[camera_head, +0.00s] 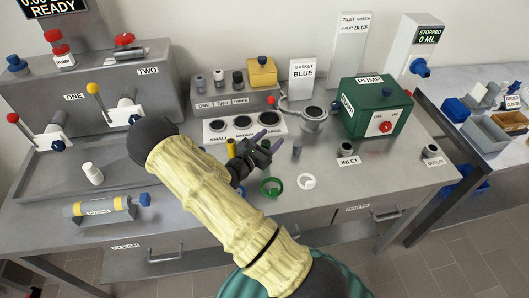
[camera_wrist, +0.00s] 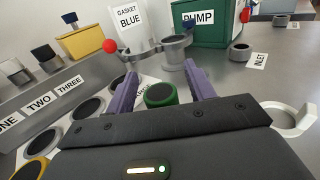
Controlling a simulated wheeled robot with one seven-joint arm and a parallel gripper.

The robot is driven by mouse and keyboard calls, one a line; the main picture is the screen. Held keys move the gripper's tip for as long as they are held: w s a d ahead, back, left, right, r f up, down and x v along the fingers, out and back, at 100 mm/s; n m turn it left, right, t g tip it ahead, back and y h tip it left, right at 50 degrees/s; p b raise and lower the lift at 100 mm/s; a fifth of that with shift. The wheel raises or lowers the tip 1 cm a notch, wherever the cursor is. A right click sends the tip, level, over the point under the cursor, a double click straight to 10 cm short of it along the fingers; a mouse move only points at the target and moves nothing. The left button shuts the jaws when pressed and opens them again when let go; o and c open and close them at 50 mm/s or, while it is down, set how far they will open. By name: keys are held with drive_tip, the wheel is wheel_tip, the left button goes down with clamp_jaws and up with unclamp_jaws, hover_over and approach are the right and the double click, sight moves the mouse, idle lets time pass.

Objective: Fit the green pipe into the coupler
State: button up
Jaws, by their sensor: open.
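A green pipe (camera_wrist: 160,95) with a dark open top stands upright between my gripper's fingers in the wrist view. My gripper (camera_wrist: 162,88) is open, its two purple fingers on either side of the pipe with gaps showing. In the head view my gripper (camera_head: 262,143) is over the table in front of the white socket plate, and it hides most of the pipe. A short grey coupler (camera_head: 346,150) with a dark opening stands by the INLET card, right of my gripper; it also shows in the wrist view (camera_wrist: 240,51). A similar coupler (camera_head: 432,150) stands by the OUTLET card.
A green pump box (camera_head: 372,108) stands behind the inlet coupler. A grey flanged vessel (camera_head: 303,115) stands behind my gripper. A green ring (camera_head: 271,188) and a white ring (camera_head: 306,181) lie in front. A yellow pipe (camera_head: 232,148) stands to the left. The front right tabletop is clear.

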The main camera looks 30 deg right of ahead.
drive_tip(key=shift+c, duration=0.2)
drive_tip(key=c, duration=1.1)
wheel_tip(320, 180, up, 10)
drive_tip(key=shift+b, duration=0.45)
